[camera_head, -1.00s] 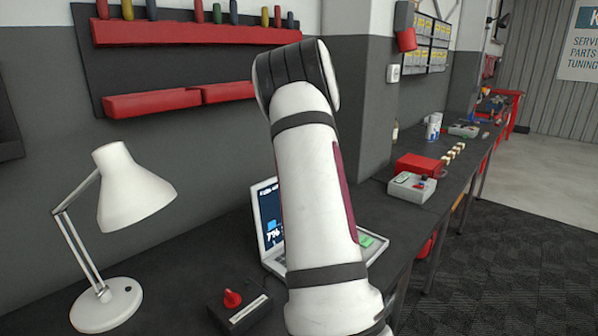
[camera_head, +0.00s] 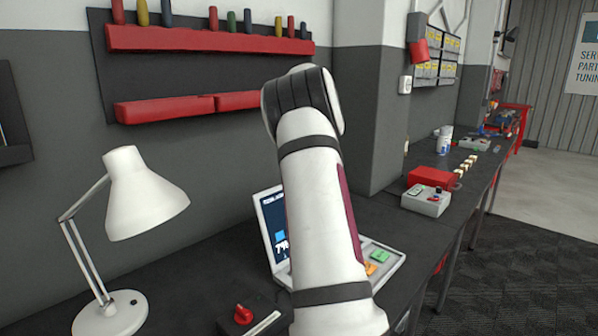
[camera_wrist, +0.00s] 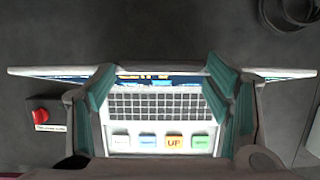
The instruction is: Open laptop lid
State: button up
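The laptop (camera_head: 273,225) stands on the dark bench with its lid raised and its screen lit. My arm hides much of it in the head view. In the wrist view the keyboard (camera_wrist: 160,105) and a row of coloured keys lie below the gripper. The lid (camera_wrist: 40,72) shows almost edge-on as a pale strip across the top, partly hidden by the fingers. My gripper (camera_wrist: 162,90) is open, its teal pads wide apart on either side of the keyboard, with nothing held between them. I cannot tell whether a finger touches the lid.
A white desk lamp (camera_head: 140,195) stands left of the laptop. A small box with a red knob (camera_head: 243,314) sits near it, also visible in the wrist view (camera_wrist: 42,117). To the right are a grey control box (camera_head: 425,202) and a red box (camera_head: 432,181). A wall rack (camera_head: 210,40) hangs behind.

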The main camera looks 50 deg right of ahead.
jog(key=shift+d+r, duration=0.1)
jog(key=shift+r, duration=0.1)
jog(key=shift+s+r, duration=0.1)
jog(key=shift+r, duration=0.2)
jog(key=v, duration=1.1)
jog(key=s+a+r+n+t+y, duration=0.1)
jog(key=a+r+n, duration=0.1)
jog(key=a+n, duration=1)
jog(key=s+a+r+n, duration=0.2)
jog(key=a+n, duration=0.3)
jog(key=a, duration=1.2)
jog(key=s+a+f+n, duration=0.2)
jog(key=s+a+n, duration=0.2)
jog(key=a+n, duration=0.25)
jog(key=s+a+f+n, duration=0.3)
jog(key=s+a+n, duration=0.2)
jog(key=a, duration=0.3)
jog(key=s+a+f+n, duration=0.5)
jog(key=s+f+n, duration=0.2)
jog(key=s+n, duration=0.1)
jog(key=shift+s+a+f+n+t+h, duration=0.25)
jog(key=shift+f+n+t+h, duration=0.05)
jog(key=shift+f+n, duration=0.1)
